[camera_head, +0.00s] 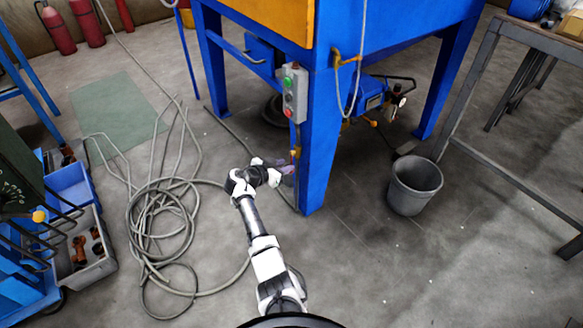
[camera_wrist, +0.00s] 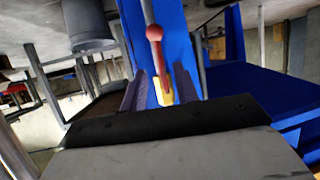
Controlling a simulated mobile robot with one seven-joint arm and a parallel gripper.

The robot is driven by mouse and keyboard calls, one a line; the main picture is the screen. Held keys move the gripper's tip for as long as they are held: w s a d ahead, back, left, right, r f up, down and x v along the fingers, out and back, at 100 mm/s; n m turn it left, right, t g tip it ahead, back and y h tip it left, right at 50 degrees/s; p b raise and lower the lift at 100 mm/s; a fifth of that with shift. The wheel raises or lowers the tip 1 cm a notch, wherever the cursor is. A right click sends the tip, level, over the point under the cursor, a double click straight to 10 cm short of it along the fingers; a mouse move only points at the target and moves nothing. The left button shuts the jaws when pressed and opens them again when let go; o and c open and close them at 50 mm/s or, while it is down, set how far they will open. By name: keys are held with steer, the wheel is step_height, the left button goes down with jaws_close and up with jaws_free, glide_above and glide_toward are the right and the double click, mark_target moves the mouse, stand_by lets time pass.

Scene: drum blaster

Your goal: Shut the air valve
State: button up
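The air valve (camera_head: 294,153) is small in the head view, on the front blue leg of the machine below the button box. In the wrist view, which looks tipped over, its red lever (camera_wrist: 155,34) and yellow body (camera_wrist: 163,92) show against the blue leg. My gripper (camera_head: 286,168) is close to the leg at the valve. In the wrist view my gripper (camera_wrist: 160,78) is open, with the valve between its two fingers. I cannot tell whether a finger touches it. The lower part of the valve is hidden by the gripper's body.
A button box (camera_head: 294,92) is on the blue leg (camera_head: 318,150) above the valve. A grey bucket (camera_head: 414,186) stands to the right. A coiled hose (camera_head: 160,215) lies on the floor to the left, near a grey crate (camera_head: 88,268). Floor at the front right is clear.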

steer(key=b+x, duration=0.2)
steer(key=x, duration=0.3)
steer(key=shift+a, duration=0.15)
jaws_close()
